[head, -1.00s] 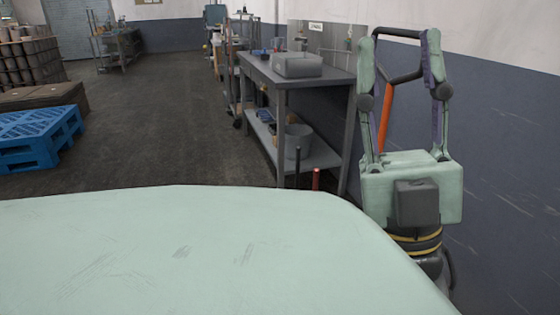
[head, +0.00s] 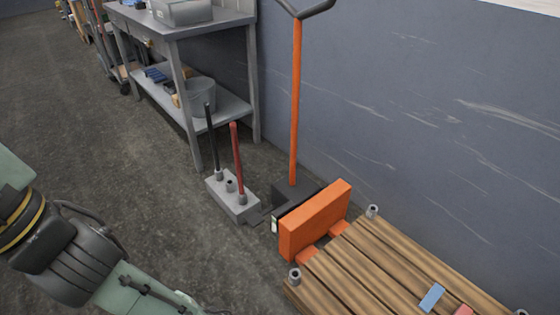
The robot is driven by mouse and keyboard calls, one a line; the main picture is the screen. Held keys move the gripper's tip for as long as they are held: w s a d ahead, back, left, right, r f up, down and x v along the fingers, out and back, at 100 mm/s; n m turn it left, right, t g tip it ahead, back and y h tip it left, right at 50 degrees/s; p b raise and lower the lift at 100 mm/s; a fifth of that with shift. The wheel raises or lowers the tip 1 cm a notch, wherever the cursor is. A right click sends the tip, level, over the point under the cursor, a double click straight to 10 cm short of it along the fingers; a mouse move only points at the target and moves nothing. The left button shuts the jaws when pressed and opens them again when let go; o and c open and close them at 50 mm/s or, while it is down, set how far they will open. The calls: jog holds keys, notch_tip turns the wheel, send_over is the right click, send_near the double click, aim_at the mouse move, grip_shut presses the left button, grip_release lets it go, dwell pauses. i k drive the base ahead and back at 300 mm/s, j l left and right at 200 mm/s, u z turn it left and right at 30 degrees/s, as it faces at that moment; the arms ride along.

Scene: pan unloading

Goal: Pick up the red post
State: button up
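The red post (head: 238,160) stands upright in a socket at the near end of a light grey block (head: 240,207) on the floor. A black post (head: 211,140) stands in the same block, at the far end, with a short empty-looking socket between the two. The red post is in full view and nothing touches its upper part. My gripper's fingers are outside the frame; only my dark wrist and pale green arm parts show at the lower left, well apart from the posts.
An orange pallet truck (head: 318,218) with a tall orange handle and a wooden load (head: 368,262) stands right of the block. A grey workbench (head: 187,68) is behind it, a wall at the right. Open floor (head: 110,150) lies to the left.

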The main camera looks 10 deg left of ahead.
aim_at(242, 192)
jog(key=u, duration=0.5)
jog(key=z, duration=1.6)
jog(key=u, duration=1.6)
jog(key=i+j+z, duration=0.4)
jog(key=i+j, duration=0.2)
jog(key=i, duration=0.4)
jog(key=i+j+z, duration=0.4)
jog(key=i+j, duration=0.5)
